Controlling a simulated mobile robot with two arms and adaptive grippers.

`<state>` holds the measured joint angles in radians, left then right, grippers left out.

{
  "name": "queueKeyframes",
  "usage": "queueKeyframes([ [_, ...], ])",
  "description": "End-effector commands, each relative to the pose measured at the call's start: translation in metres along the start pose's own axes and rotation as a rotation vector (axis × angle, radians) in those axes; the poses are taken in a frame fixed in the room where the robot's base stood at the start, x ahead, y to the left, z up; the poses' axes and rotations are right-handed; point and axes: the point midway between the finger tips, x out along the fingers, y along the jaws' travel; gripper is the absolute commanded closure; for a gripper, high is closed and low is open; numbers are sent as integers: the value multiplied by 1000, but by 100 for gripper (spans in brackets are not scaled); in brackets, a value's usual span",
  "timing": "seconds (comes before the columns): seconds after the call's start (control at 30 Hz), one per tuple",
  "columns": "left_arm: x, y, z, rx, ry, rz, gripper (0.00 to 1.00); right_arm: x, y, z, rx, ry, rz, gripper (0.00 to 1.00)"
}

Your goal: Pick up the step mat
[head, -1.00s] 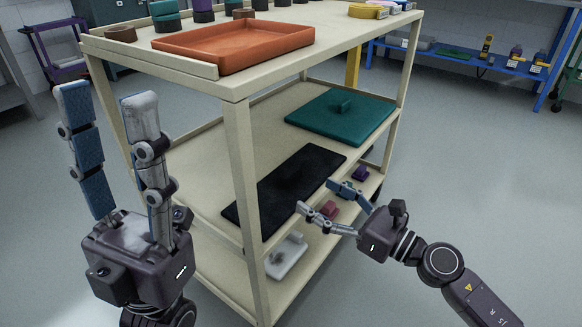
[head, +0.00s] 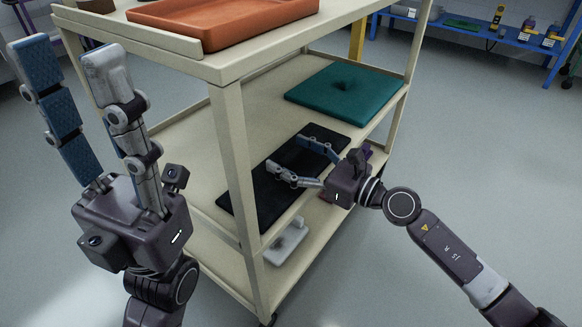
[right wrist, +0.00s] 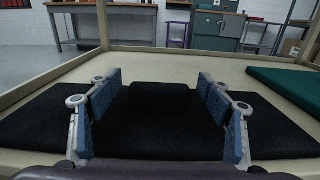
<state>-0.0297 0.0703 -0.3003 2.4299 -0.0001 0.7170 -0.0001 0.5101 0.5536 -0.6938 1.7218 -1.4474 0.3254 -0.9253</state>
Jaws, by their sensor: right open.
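The step mat (head: 255,197) is a flat black slab on the middle shelf of the cream cart. In the right wrist view the mat (right wrist: 30,125) spreads wide, with a raised black block (right wrist: 160,98) at its middle. My right gripper (head: 288,157) is open over the mat, and its fingers stand on either side of the block in the wrist view (right wrist: 160,112). I cannot tell whether they touch it. In the head view the gripper partly hides the mat. My left gripper (head: 65,60) is open and empty, pointing up beside the cart's left side.
A green mat (head: 345,92) lies on the same shelf behind the black one. The cart's post (head: 232,150) stands between my grippers. An orange tray (head: 225,25) is on the top shelf, and a white item (head: 287,243) is on the bottom shelf. Floor to the right is clear.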

Motion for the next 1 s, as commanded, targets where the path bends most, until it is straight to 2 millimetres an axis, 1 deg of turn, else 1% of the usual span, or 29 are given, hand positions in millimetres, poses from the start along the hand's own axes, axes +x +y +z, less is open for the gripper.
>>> queueKeyframes([
  [0.2, 0, 0, 0, 0, 1, 1, 60, 0, 0, 0, 1, 0, 0, 29],
  [0.6, 0, 0, 0, 0, 1, 0, 60, 0, 0, 0, 1, 0, 0, 73],
  [0.63, 0, 0, 0, 0, 1, 0, 60, 0, 0, 0, 1, -1, 0, 74],
  [0.87, 1, 0, 0, 0, 1, 0, 60, 0, 0, 1, 1, -1, -1, 74],
  [1.0, 4, 0, -1, 0, 4, 0, 60, 0, 0, 5, 1, -1, -1, 74],
])
